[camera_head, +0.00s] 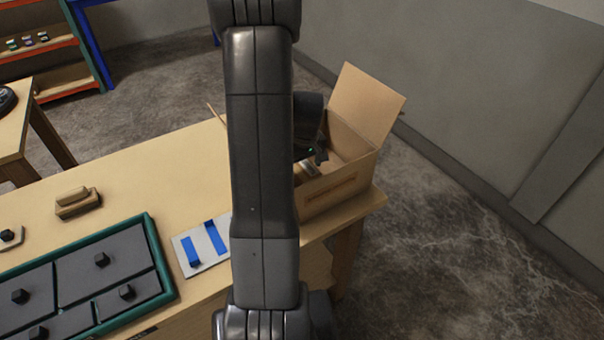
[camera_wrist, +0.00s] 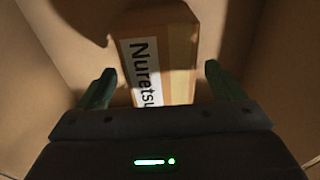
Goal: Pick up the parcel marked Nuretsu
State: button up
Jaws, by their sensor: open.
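The parcel marked Nuretsu (camera_wrist: 179,60) is a brown box with a white label and dark lettering. It shows in the wrist view, inside a cardboard box (camera_head: 345,180). My gripper (camera_wrist: 159,88) is open, with one finger on each side of the parcel and gaps between them; I see no contact. In the head view my gripper (camera_head: 318,152) is down at the open cardboard box, partly hidden by my arm.
The cardboard box stands at the right end of a wooden table (camera_head: 150,180), one flap (camera_head: 366,100) raised. A white plate with blue strips (camera_head: 195,262), a green-edged panel with black knobs (camera_head: 100,240) and a wooden block (camera_head: 77,203) lie left. Box walls surround my gripper.

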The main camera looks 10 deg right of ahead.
jog(key=shift+f, duration=0.7)
jog(key=shift+c, duration=0.2)
jog(key=shift+w, duration=0.1)
jog(key=c, duration=1.3)
